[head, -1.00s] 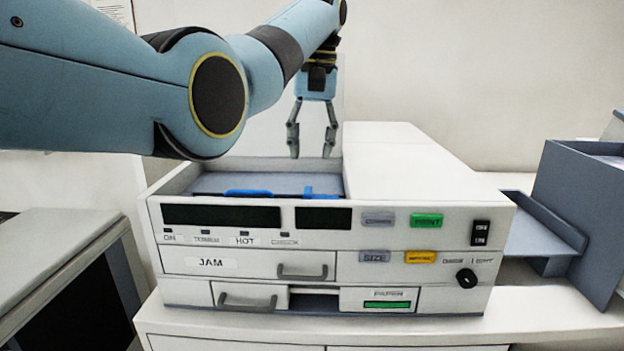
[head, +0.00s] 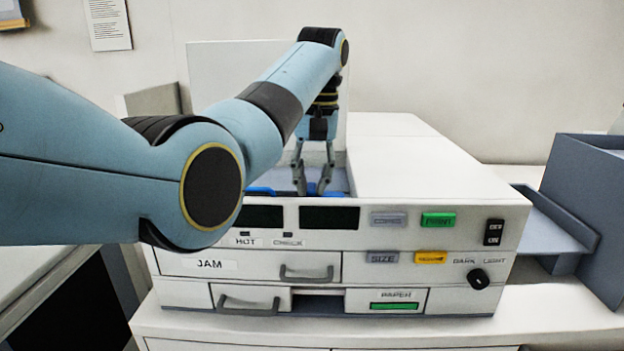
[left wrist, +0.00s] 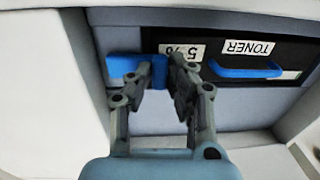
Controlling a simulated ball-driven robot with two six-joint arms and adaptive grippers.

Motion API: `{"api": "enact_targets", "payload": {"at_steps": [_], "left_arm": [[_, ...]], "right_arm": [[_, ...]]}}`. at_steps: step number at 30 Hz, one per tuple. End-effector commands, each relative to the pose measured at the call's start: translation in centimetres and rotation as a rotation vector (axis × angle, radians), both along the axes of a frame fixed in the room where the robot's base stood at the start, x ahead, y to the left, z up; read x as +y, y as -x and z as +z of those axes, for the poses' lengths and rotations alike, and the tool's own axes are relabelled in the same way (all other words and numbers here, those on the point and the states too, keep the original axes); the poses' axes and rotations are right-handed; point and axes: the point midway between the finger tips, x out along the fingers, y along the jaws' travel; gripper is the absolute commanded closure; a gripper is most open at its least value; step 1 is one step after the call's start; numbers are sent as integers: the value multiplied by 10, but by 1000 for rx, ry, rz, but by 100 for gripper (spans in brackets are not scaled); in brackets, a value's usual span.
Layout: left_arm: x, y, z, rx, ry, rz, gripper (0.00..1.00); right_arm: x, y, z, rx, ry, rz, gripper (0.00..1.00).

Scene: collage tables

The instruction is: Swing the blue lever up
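The blue lever (left wrist: 124,66) lies at the left of the recess in the left wrist view, with its upright end between my left fingertips. My left gripper (left wrist: 160,76) has narrowed onto that end, and the blue fills the gap between the fingers. In the head view my left gripper (head: 311,190) points down into the open top of the white machine (head: 440,175). The lever (head: 338,194) shows there only as a small blue patch beside the right finger. My right gripper is in neither view.
A blue handle (left wrist: 246,71) on the dark TONER unit (left wrist: 282,52) is close beside the gripper. The machine's front wall and raised right housing border the recess. A grey tray (head: 545,232) juts out at the right. My left arm hides the machine's front left.

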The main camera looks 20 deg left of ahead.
Motion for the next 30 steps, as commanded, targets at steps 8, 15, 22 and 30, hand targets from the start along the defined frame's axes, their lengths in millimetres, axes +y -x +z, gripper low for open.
{"api": "enact_targets", "payload": {"at_steps": [8,15,22,30], "left_arm": [[-1,0,0,3,-2,-1,100],[-11,-3,10,55,-175,-2,100],[-19,-6,12,104,-358,-3,100],[-24,-8,15,131,-460,-1,100]], "right_arm": [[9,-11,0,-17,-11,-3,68],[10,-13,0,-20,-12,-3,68],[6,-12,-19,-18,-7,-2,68],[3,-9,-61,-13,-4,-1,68]]}}
